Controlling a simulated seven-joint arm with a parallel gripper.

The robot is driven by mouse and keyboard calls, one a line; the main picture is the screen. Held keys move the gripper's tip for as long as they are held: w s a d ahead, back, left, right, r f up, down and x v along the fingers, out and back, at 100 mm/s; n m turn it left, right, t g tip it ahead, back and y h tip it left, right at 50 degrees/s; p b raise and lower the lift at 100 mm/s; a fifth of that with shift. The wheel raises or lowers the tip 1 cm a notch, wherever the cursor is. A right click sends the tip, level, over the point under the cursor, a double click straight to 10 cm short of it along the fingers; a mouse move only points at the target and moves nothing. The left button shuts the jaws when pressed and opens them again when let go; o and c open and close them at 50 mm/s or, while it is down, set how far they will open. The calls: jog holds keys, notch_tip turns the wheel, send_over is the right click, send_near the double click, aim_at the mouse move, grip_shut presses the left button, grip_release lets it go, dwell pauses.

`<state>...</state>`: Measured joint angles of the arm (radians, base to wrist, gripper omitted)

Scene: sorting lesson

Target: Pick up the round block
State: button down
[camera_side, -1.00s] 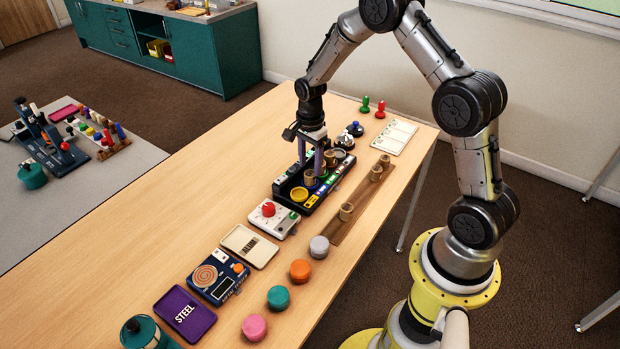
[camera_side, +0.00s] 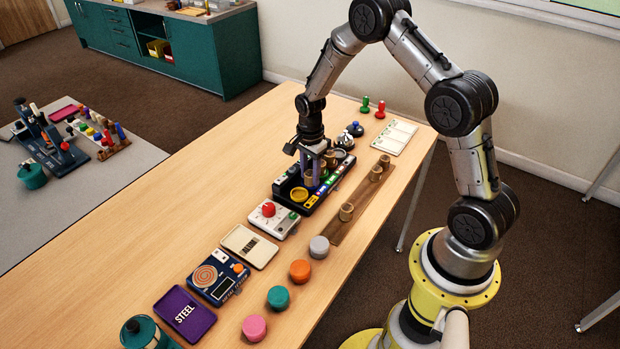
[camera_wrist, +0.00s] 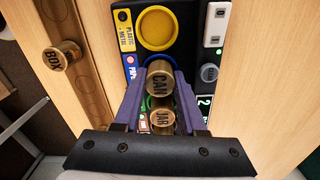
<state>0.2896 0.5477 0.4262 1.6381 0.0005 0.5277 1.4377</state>
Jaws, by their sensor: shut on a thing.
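The round block (camera_wrist: 159,79), a small brown cylinder with CAN on its top, sits between the fingertips of my gripper (camera_wrist: 161,76) in the wrist view. My gripper is shut on it, over the black sorting panel (camera_side: 283,190). In the side view my gripper (camera_side: 313,172) is low over the panel and the fingers partly hide the block. I cannot tell whether the block touches the panel. A like cylinder marked JAR (camera_wrist: 163,121) stands close beside it.
A cylinder marked BOX (camera_wrist: 62,55) stands on the brown strip (camera_side: 335,233) beside the panel. A yellow-ringed well (camera_wrist: 157,28) lies beyond the held block. A white box with a red knob (camera_side: 269,210) and several coloured discs stand nearer the camera. The table's left part is clear.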

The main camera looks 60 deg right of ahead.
jog(key=shift+r, duration=0.15)
jog(key=shift+r, duration=0.6)
jog(key=s+a+r, duration=0.4)
jog(key=s+r, duration=0.7)
jog(key=s, duration=0.2)
jog(key=shift+s+r, duration=0.25)
jog(key=w+f, duration=0.1)
jog(key=w, duration=0.8)
jog(key=shift+w+a+f, duration=0.2)
jog(key=shift+w+f, duration=0.55)
jog(key=shift+f, duration=1.05)
jog(key=shift+w+a+f, duration=0.2)
jog(key=shift+w+f, duration=0.55)
jog(key=shift+f, duration=1.1)
jog(key=shift+w+a+f, duration=0.2)
jog(key=shift+w+f, duration=0.55)
jog(key=shift+f, duration=1.05)
